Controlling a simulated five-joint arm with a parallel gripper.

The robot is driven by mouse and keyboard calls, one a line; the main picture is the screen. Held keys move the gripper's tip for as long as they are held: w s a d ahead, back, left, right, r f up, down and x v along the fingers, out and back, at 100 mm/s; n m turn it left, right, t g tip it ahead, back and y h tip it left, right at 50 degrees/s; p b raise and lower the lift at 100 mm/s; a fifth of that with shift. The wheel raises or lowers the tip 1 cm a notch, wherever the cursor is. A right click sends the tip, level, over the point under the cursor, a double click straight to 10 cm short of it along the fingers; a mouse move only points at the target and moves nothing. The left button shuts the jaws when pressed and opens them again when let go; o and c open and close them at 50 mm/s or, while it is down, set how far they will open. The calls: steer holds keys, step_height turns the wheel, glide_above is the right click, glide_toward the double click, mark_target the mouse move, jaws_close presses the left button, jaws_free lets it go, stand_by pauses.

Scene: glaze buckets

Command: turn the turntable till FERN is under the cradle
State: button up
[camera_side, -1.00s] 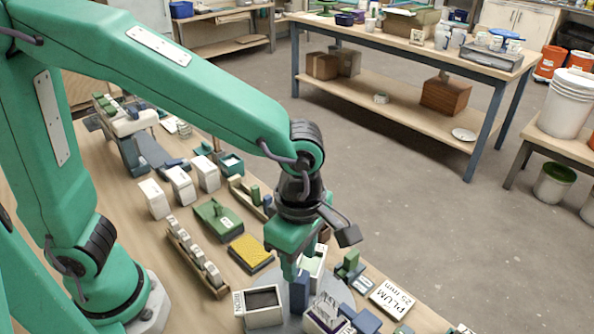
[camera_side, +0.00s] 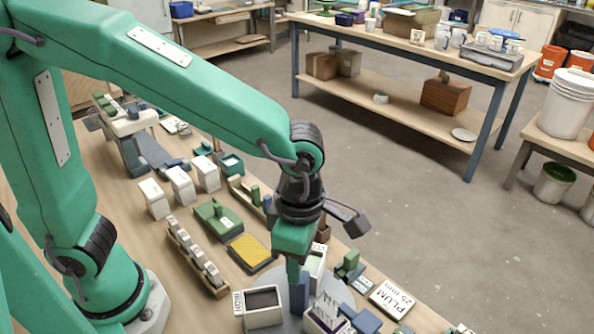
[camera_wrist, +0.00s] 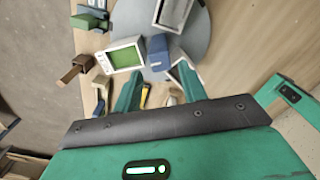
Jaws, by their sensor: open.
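The turntable is a grey disc, showing in the wrist view (camera_wrist: 199,42) and partly in the side view (camera_side: 285,325). Square white bins stand on it: one marked IRON (camera_side: 264,319) with dark contents, and another with green contents (camera_wrist: 124,57) beside a blue block (camera_wrist: 157,52). A further bin (camera_wrist: 174,12) is cut by the wrist view's top edge. I cannot read FERN on any bin or make out the cradle.
A yellow sponge-like pad (camera_side: 250,253) and a rack of small white pots (camera_side: 198,258) lie left of the turntable. A PLUM 25 mm card (camera_side: 392,299) lies to its right. Small green and blue blocks (camera_side: 348,265) crowd nearby.

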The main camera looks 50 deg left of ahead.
mark_target(300, 293)
steer(key=shift+f, duration=2.2)
jaws_close()
steer(key=shift+m, duration=0.3)
steer(key=m, duration=0.6)
steer(key=shift+m, duration=0.7)
